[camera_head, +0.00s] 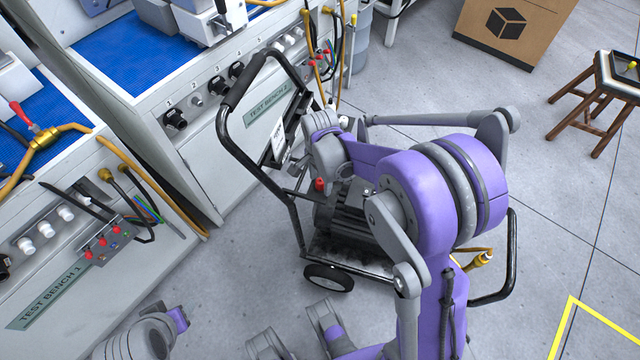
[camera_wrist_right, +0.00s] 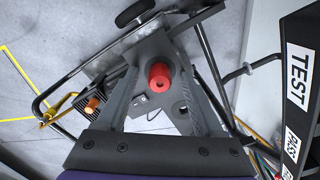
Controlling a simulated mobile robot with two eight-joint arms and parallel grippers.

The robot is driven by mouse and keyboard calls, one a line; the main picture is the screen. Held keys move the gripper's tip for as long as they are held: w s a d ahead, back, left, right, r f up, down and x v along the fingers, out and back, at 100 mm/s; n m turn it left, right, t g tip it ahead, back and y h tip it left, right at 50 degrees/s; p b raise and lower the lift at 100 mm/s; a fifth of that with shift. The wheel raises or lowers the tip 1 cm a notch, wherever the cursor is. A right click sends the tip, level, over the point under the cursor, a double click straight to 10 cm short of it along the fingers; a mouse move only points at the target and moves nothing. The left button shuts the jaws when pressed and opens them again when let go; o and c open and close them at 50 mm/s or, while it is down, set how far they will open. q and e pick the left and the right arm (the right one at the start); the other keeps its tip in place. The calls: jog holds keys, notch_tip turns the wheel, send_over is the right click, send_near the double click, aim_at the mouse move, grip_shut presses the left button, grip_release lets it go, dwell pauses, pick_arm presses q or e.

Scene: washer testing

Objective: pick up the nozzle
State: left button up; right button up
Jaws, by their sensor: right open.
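I cannot tell for sure which part is the nozzle. A small yellow-tipped piece (camera_head: 632,65) lies on the stool at the far right, and a brass-yellow fitting (camera_head: 484,258) shows at the right side of the black cart. My right gripper (camera_wrist_right: 158,90) is open and points down over the machine on the cart. A red knob (camera_wrist_right: 160,75) shows between its fingers in the wrist view; I see no grip on it. The knob also shows in the head view (camera_head: 319,184). An orange fitting (camera_wrist_right: 93,104) is left of the fingers. My left gripper is not visible.
The black-framed cart (camera_head: 232,140) stands close to the test benches (camera_head: 205,165) on the left. A cardboard box (camera_head: 510,30) and a wooden stool (camera_head: 600,100) are at the back right. Floor between cart and stool is clear.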

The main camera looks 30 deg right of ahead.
jog(key=shift+f, duration=0.25)
grip_shut()
jog(key=shift+r, duration=0.1)
